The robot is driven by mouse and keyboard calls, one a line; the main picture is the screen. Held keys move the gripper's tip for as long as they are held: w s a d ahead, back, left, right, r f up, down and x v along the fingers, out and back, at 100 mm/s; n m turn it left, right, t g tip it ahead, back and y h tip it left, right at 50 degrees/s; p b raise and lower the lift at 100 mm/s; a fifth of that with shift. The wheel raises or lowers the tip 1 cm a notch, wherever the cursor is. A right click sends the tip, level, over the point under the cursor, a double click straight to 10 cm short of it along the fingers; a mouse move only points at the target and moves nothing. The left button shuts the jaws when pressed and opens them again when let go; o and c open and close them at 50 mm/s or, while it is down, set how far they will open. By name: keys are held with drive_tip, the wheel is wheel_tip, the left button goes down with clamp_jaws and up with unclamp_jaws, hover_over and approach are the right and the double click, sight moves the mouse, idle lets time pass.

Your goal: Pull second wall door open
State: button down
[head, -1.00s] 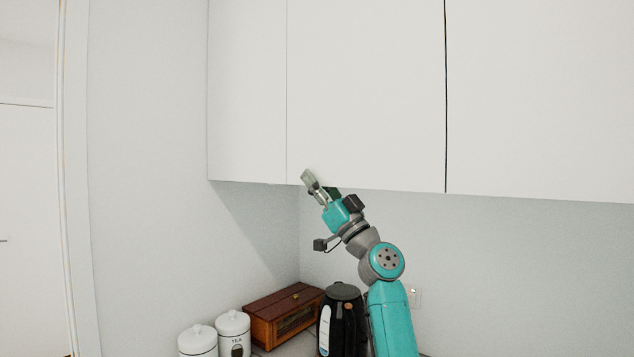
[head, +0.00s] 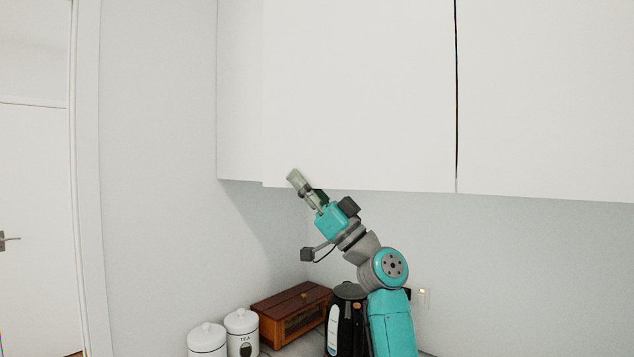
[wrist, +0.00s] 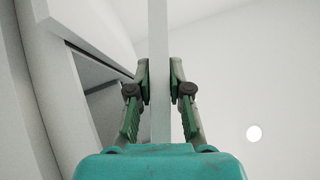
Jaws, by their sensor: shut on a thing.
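The second wall door (head: 360,90) is the wide plain white panel in the middle of the head view. It stands ajar, its left edge swung out in front of the panel to its left. My gripper (head: 298,182) is at the door's lower left corner. In the wrist view, the door (wrist: 159,70) shows as a thin panel edge between the two fingers of my gripper (wrist: 160,88), which are shut on it. A dark gap into the cabinet (wrist: 95,70) shows left of the fingers.
A narrow white panel (head: 239,90) is to the left and another white door (head: 545,95) to the right. Below stand two white canisters (head: 207,340), a wooden box (head: 292,312) and a black kettle (head: 346,325). A room door (head: 35,200) is at far left.

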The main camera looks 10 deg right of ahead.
drive_tip(key=s+a+n+g+y, duration=0.2)
drive_tip(key=s+a+n+g, duration=0.15)
drive_tip(key=s+g, duration=0.45)
drive_tip(key=s+a+n+g+y, duration=0.2)
drive_tip(key=s+n+g+y, duration=0.15)
drive_tip(key=s+g, duration=0.45)
drive_tip(key=s+d+n+g+h, duration=0.4)
drive_tip(key=s+g, duration=0.5)
drive_tip(key=s, duration=0.1)
drive_tip(key=s+d+n+g+h, duration=0.4)
drive_tip(key=s+n+g+h, duration=0.1)
drive_tip(key=s+g, duration=0.4)
drive_tip(key=shift+s+g, duration=0.4)
drive_tip(key=shift+g, duration=0.2)
drive_tip(key=c, duration=1.1)
unclamp_jaws()
